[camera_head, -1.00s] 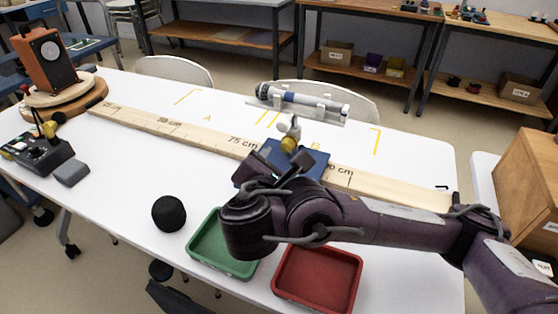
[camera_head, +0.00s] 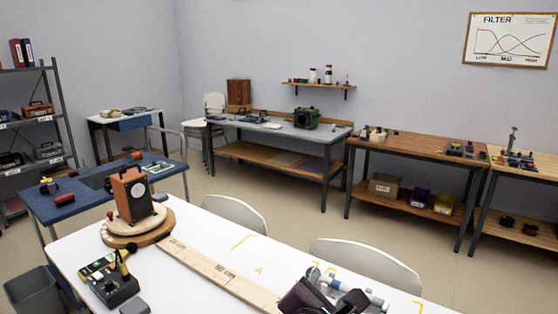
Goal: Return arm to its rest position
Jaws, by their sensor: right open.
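My right gripper (camera_head: 326,293) shows at the bottom edge of the head view, above the white table (camera_head: 196,290). It is open, and I see nothing held in it. The rest of my right arm is below the picture. My left gripper is not in view.
A wooden measuring board (camera_head: 218,272) runs along the table. An orange speaker box (camera_head: 132,195) stands on a round wooden base at the left, with a black control box (camera_head: 115,287) in front. White chairs (camera_head: 365,262) stand behind the table.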

